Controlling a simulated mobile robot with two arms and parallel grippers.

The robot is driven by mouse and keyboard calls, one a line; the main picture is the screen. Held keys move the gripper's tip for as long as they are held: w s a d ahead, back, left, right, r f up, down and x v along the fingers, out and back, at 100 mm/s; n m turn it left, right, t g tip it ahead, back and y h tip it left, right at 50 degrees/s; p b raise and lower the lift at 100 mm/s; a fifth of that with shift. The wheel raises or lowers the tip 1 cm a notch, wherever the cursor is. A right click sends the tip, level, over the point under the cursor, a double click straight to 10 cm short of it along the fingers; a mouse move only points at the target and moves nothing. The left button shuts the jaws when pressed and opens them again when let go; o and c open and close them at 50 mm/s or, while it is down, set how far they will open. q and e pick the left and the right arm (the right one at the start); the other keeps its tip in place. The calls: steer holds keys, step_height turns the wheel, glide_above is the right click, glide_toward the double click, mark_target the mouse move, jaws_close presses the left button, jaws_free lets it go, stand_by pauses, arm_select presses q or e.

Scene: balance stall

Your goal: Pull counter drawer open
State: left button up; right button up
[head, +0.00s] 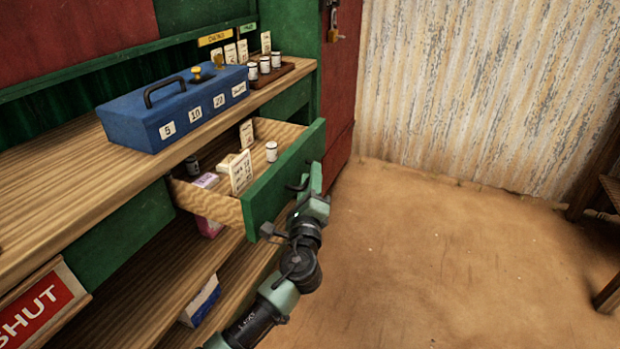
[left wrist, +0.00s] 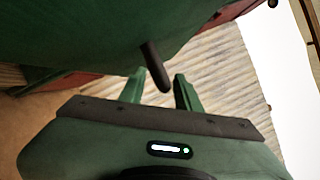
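The counter drawer (head: 270,196) has a green front and pale wooden sides. It stands pulled out from under the counter, its inside in view. A dark handle (head: 297,185) sticks out from its front; the handle also shows in the left wrist view (left wrist: 154,66). My left gripper (head: 314,184) is at the drawer front by this handle. In the left wrist view my left gripper (left wrist: 160,92) has its fingers apart, with the handle's end between them and gaps on both sides. My right gripper is not in view.
The drawer holds small bottles (head: 271,152), cards (head: 241,172) and boxes. A blue cash box (head: 172,113) and a tray of bottles (head: 283,72) stand on the counter (head: 60,195). A red SHUT sign (head: 40,310) is at the lower left. The floor (head: 430,260) right of the drawer is clear.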

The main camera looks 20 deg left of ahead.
arm_select(q)
steer(key=v, duration=0.7)
steer(key=shift+s, duration=0.4)
steer(key=shift+d, duration=0.15)
steer(key=shift+f, duration=0.1)
